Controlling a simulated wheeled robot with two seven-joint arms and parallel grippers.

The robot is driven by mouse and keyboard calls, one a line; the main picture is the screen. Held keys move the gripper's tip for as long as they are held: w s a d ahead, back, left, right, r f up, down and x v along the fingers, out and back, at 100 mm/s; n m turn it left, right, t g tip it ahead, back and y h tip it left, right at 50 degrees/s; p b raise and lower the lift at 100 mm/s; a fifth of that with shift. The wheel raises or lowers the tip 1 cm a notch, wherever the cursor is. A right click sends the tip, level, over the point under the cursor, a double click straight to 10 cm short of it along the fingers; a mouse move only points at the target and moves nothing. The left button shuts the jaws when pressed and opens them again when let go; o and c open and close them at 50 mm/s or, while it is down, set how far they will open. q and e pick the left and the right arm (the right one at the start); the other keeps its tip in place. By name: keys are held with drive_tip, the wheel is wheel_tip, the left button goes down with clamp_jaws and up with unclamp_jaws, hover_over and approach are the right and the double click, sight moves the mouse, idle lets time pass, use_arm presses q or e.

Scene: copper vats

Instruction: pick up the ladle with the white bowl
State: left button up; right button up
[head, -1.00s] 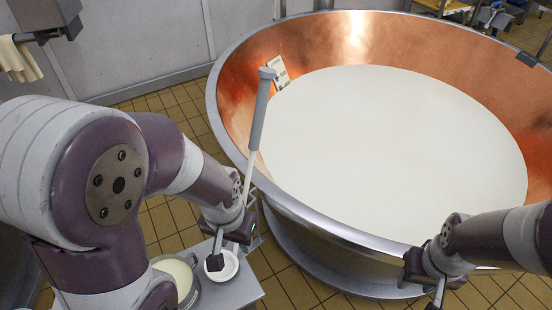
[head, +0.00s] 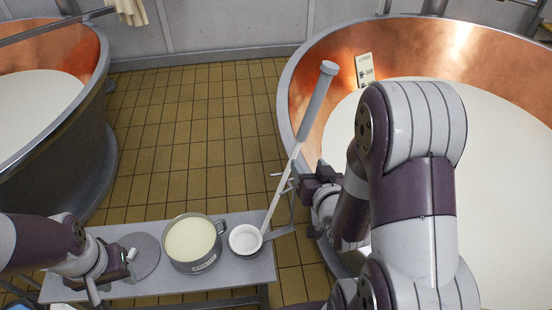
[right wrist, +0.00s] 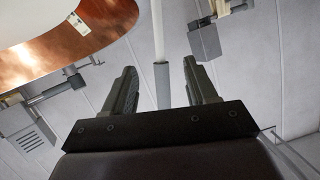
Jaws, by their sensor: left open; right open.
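The ladle's white bowl (head: 245,239) sits near the right end of the grey table, beside a pot. Its white shaft (head: 280,188) rises tilted to the right and ends in a grey grip (head: 318,88). My right gripper (head: 284,184) is open close to the shaft; the head view does not show clearly whether they touch. In the right wrist view, a white rod with a grey end (right wrist: 161,82), seemingly the ladle's handle, shows in the gap between the open fingers (right wrist: 160,84). My left gripper (head: 112,277) is open at the table's left end, away from the ladle.
A grey pot (head: 194,243) with pale contents stands left of the ladle bowl, with a round grey disc (head: 143,257) beside it on the table (head: 225,281). Copper vats of white liquid stand at right (head: 310,70) and left (head: 95,45). Tiled floor (head: 190,120) lies open between them.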

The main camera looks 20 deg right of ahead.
sight(309, 128)
wheel_tip(309, 128, up, 4)
drive_tip(key=s+d+m+t+h, duration=0.1)
drive_tip(key=s+t, duration=0.1)
drive_tip(key=t, duration=0.2)
drive_tip(key=w+d+p, duration=0.1)
drive_tip(key=w, duration=0.3)
drive_tip(key=w+p, duration=0.1)
drive_tip(key=w, duration=0.2)
drive_tip(key=w+d+p, duration=0.1)
drive_tip(key=w, duration=0.3)
drive_tip(key=shift+w+d+r, duration=0.1)
drive_tip(key=shift+w+d, duration=0.2)
drive_tip(key=shift+w, duration=0.25)
drive_tip(key=shift+s, duration=0.15)
drive_tip(key=c, duration=0.6)
clamp_jaws()
